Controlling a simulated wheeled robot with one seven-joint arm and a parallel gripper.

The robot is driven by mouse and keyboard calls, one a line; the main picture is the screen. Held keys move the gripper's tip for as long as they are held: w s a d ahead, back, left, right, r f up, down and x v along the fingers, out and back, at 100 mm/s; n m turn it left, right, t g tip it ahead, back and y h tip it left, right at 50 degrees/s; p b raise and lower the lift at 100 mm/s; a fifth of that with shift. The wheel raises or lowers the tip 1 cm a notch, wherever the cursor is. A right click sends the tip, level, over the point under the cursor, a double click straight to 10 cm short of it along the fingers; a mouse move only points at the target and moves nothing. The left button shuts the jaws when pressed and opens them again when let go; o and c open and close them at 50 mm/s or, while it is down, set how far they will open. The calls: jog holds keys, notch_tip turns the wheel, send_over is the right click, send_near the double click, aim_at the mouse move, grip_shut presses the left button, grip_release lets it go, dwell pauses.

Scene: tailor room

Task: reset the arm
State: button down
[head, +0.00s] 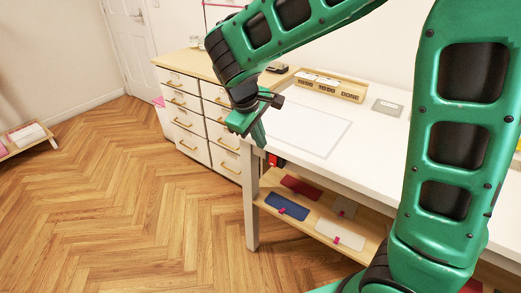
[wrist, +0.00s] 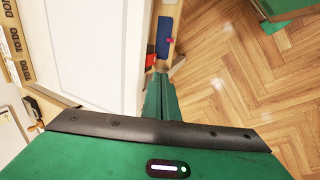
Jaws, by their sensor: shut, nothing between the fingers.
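A flat white panel with a pale grey border (head: 308,130) lies on the white table, near its left end. It also shows as a large white area in the wrist view (wrist: 95,45). I cannot tell whether it is lit, and I make out no switch on it. My green gripper (head: 258,132) points down beside the table's left edge, to the left of the panel and apart from it. In the wrist view my fingers (wrist: 160,82) are together with nothing between them, over the table's edge. A small grey plate (head: 387,107) lies on the table, right of the panel.
A wooden box marked DONE (head: 330,87) stands at the table's back. A shelf below the tabletop (head: 330,222) holds folded cloths. A drawer cabinet (head: 188,105) stands behind. The herringbone floor (head: 130,200) on the left is clear.

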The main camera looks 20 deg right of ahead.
jog(key=shift+a+r, duration=0.15)
jog(key=shift+r, duration=0.5)
jog(key=s+d+r+m+g+y, duration=0.1)
jog(key=s+d+m, duration=0.3)
jog(key=d, duration=0.5)
jog(key=s+d+r+m+g, duration=0.1)
jog(key=s+d+m, duration=0.1)
jog(key=s+d, duration=0.55)
jog(key=s+d+f+m+y, duration=0.1)
jog(key=s+d+m, duration=0.2)
jog(key=s, duration=0.5)
jog(key=s+d+f+m+y, duration=0.1)
jog(key=s+d+m, duration=0.2)
jog(key=s, duration=0.6)
jog(key=shift+s+d+m+g+y, duration=0.2)
jog(key=shift+d+m+g+y, duration=0.1)
jog(key=shift+m, duration=0.7)
